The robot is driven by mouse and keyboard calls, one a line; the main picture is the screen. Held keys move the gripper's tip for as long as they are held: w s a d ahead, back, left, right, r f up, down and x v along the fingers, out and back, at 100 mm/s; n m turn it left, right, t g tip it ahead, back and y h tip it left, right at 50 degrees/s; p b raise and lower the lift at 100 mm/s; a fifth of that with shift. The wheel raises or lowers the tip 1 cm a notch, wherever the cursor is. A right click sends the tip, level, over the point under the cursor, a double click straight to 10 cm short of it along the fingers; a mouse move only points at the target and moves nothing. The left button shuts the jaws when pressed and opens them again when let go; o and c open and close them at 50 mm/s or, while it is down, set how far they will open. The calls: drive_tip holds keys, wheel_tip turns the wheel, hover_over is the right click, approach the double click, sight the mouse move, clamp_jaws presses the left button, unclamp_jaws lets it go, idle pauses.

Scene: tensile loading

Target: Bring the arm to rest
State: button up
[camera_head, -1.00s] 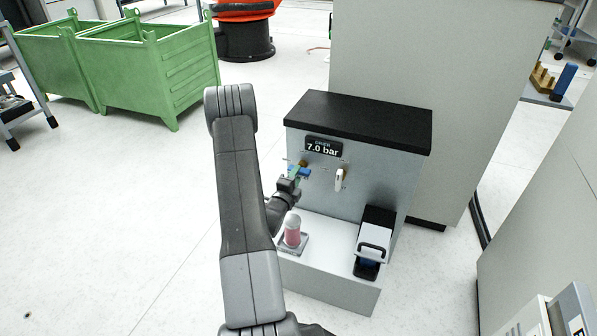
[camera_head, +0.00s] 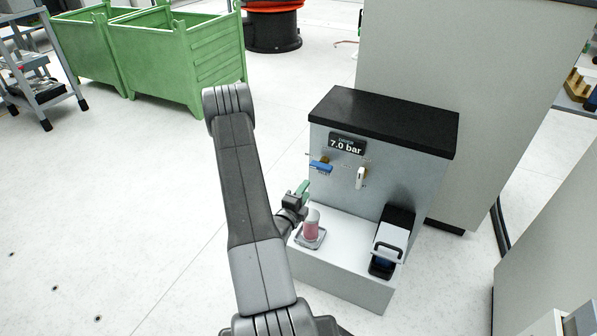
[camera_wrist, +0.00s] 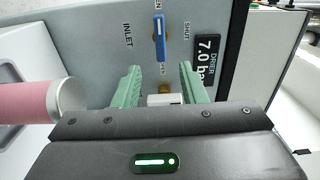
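My gripper (camera_head: 301,188) is just in front of the grey drier cabinet (camera_head: 340,200), a little below and left of a blue lever (camera_head: 320,167). In the wrist view my gripper (camera_wrist: 160,68) has its two green fingers apart. The blue lever (camera_wrist: 160,38) stands beyond the fingertips, with a clear gap around it and nothing visibly gripped. A small white part shows between the fingers; I cannot tell what it belongs to. My arm is bent, reaching from the bottom of the head view.
A pink cylinder (camera_head: 311,230) stands on the cabinet's ledge close to my gripper; it also shows in the wrist view (camera_wrist: 25,102). A white lever (camera_head: 361,178) is right of the blue one. Green crates (camera_head: 190,60) stand behind left.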

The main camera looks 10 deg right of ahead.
sight(319, 169)
drive_tip(key=b+x, duration=0.2)
drive_tip(key=x, duration=1.1)
drive_tip(key=shift+w+d+b, duration=0.2)
drive_tip(key=shift+b, duration=0.15)
drive_tip(key=shift+w+r, duration=0.1)
drive_tip(key=shift+m+p, duration=0.3)
